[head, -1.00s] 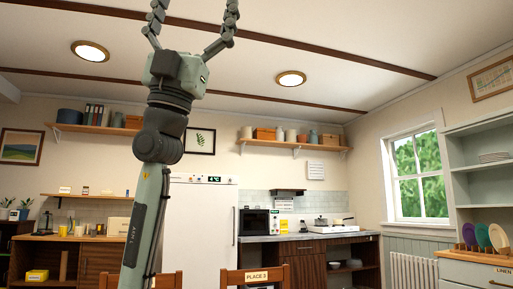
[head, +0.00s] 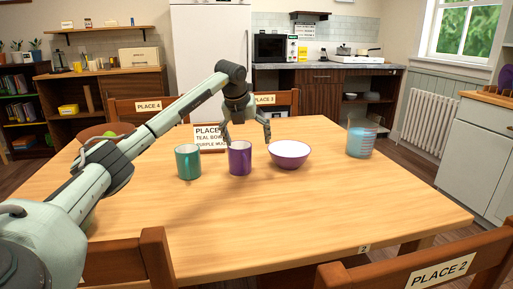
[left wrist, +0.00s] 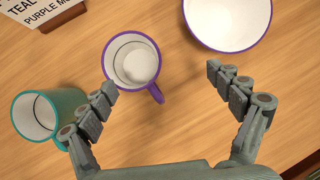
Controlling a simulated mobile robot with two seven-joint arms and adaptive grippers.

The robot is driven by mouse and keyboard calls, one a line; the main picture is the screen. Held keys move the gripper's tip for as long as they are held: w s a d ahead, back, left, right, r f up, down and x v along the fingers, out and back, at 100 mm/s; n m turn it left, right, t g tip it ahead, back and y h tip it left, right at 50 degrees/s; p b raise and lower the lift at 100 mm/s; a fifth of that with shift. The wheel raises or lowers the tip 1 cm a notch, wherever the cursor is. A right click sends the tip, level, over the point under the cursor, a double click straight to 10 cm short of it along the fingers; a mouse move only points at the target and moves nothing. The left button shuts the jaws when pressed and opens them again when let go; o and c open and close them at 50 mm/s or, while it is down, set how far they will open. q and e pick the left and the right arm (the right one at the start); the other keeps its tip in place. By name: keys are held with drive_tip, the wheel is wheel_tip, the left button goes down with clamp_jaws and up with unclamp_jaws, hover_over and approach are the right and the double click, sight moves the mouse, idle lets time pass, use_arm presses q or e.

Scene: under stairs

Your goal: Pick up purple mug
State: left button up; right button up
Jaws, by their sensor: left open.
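The purple mug (head: 240,158) stands upright on the wooden table, between a teal mug on its left and a purple bowl on its right. In the left wrist view the purple mug (left wrist: 133,62) shows from above, white inside, its handle pointing down and right. My left gripper (head: 246,138) is open above and behind the mug in the head view. In the left wrist view its fingers (left wrist: 164,82) are spread wide; the left fingertip is close to the mug's rim and the handle lies between the fingers. Whether they touch cannot be told. My right gripper is not in view.
The teal mug (head: 188,162) stands close by, near the left finger in the wrist view. The purple bowl (head: 290,154) is to the right. A sign (head: 209,136) stands behind. A measuring jug (head: 361,142) is farther right. The table's front is clear.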

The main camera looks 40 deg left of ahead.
sight(240, 160)
use_arm(q)
drive_tip(key=a+f, duration=0.1)
drive_tip(key=s+a+f+g, duration=0.1)
drive_tip(key=shift+s+a+f+y, duration=0.15)
drive_tip(key=shift+s+a+y, duration=0.15)
drive_tip(key=shift+y, duration=0.1)
drive_tip(key=x, duration=0.7)
drive_tip(key=shift+a+p, duration=0.15)
drive_tip(key=shift+p, duration=0.15)
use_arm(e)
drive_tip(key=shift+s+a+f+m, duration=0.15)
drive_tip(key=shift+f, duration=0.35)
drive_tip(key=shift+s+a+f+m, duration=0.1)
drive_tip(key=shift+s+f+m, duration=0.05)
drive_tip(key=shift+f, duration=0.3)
